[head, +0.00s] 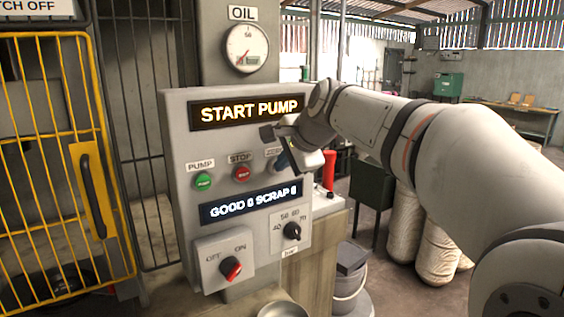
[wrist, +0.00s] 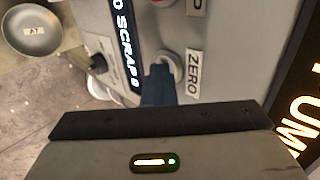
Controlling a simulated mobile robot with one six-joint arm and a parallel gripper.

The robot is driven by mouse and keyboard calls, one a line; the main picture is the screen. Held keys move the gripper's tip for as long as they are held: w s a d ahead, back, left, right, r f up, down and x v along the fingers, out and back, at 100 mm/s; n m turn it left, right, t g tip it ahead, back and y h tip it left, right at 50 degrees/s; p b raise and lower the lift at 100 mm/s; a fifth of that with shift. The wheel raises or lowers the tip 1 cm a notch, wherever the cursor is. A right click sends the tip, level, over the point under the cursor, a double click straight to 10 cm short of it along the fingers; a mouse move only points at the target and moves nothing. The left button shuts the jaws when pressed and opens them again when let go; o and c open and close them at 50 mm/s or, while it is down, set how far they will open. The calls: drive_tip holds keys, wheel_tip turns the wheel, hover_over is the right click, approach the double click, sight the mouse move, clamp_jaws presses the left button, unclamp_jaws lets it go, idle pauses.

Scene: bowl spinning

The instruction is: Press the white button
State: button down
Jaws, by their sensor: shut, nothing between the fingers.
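The white button (wrist: 172,62) shows in the wrist view as a pale round shape beside the ZERO label (wrist: 194,76). It is partly covered by my gripper (wrist: 158,76), whose dark blue fingers are shut and empty and point at it. I cannot tell whether the fingertips touch it. In the head view my gripper (head: 283,160) is at the right side of the grey control panel (head: 180,125), right of the red STOP button, and hides the white button there.
The green PUMP button (head: 203,181) and red STOP button (head: 242,174) are left of my gripper. Below are the GOOD/SCRAP display (head: 250,203), a black dial (head: 292,231) and a red OFF/ON knob (head: 231,269). A metal bowl (wrist: 32,28) sits below the panel. A yellow cage door (head: 100,120) stands left.

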drive_tip(key=shift+r, duration=0.2)
drive_tip(key=s+d+f+b+v, duration=0.1)
drive_tip(key=f+b+v, duration=0.1)
drive_tip(key=v, duration=1)
drive_tip(key=shift+s+d, duration=0.25)
drive_tip(key=shift+s, duration=0.25)
drive_tip(key=shift+r, duration=0.15)
